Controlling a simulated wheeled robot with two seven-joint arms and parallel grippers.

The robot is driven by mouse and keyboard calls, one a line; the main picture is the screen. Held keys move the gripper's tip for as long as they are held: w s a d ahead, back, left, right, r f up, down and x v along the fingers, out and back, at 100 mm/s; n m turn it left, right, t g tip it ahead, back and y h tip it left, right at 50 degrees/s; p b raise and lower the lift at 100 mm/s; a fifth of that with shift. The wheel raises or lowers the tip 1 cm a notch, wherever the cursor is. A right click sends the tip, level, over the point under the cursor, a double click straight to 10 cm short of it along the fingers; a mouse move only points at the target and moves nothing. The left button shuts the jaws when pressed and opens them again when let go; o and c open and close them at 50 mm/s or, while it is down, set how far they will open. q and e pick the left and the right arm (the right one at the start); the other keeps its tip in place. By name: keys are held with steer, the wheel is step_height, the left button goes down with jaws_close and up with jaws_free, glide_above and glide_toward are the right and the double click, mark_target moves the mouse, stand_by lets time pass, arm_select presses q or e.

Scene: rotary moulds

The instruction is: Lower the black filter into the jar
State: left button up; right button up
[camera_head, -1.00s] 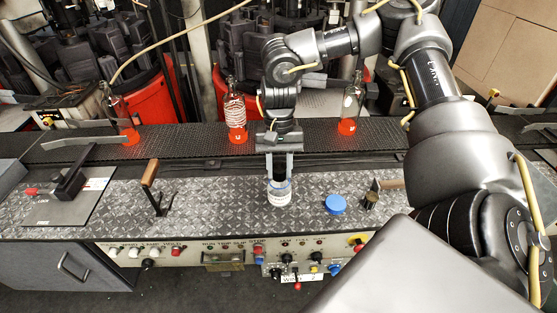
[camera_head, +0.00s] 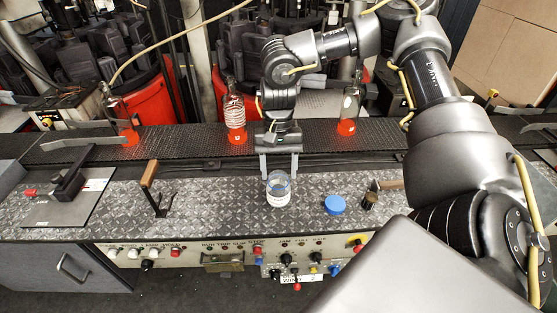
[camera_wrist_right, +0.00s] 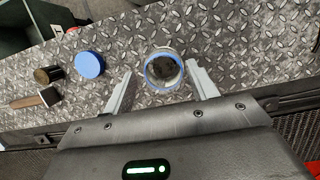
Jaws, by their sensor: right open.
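The clear jar (camera_head: 278,190), with a blue rim and a pale label, stands upright on the patterned metal bench top. It also shows from above in the right wrist view (camera_wrist_right: 149,80). Dark material (camera_wrist_right: 165,70) shows inside it; I cannot tell whether this is the black filter. My right gripper (camera_head: 279,172) is open and empty just above and behind the jar. In the wrist view its two fingers stand apart on either side of the jar. My left gripper is not in view.
A blue lid (camera_head: 335,204), a dark cylinder (camera_head: 370,201) and a wooden-handled tool (camera_head: 389,185) lie right of the jar. A lever (camera_head: 150,175) stands left. Bottles with glowing orange bases, including a coiled one (camera_head: 235,115), stand on the conveyor (camera_head: 190,143) behind.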

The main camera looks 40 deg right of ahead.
step_height(320, 180, up, 8)
steer(key=p, duration=0.6)
steer(key=shift+p, duration=0.3)
steer(key=shift+f, duration=0.1)
